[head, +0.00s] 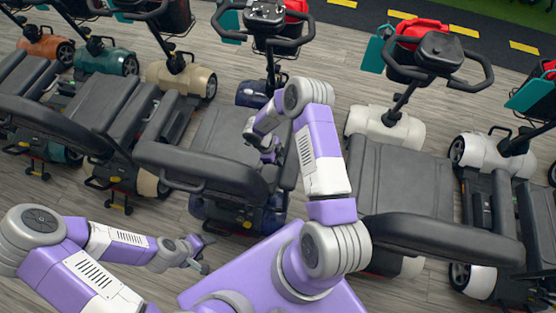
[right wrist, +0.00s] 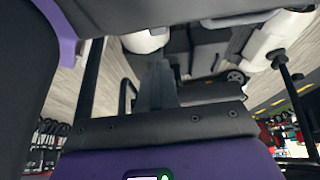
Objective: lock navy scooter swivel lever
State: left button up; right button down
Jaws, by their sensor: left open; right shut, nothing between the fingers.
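The navy scooter stands at the centre of the head view. Its navy front hood (head: 252,93) shows beyond its black seat (head: 222,137), and its navy rear body (head: 215,212) shows below the backrest. I cannot make out its swivel lever in either view. My right gripper (head: 271,156) is shut and empty at the right side of the navy scooter's seat; I cannot tell whether it touches anything. My left gripper (head: 203,257) is open and empty, low in front of the navy scooter's rear and apart from it.
A white scooter (head: 384,126) stands close on the right, its seat back (head: 440,238) near my right arm. A beige scooter (head: 181,82) stands on the left. Wooden floor shows between them. The right wrist view shows blurred, tilted scooter parts and floor (right wrist: 75,82).

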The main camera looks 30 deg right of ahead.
jog(key=b+x, duration=0.1)
jog(key=x, duration=0.3)
jog(key=b+x, duration=0.1)
jog(key=x, duration=0.4)
jog(key=shift+w+f, duration=0.1)
jog(key=shift+f, duration=0.3)
pick_arm(q)
notch_tip(320, 180, down, 2)
jog(key=shift+f, duration=0.25)
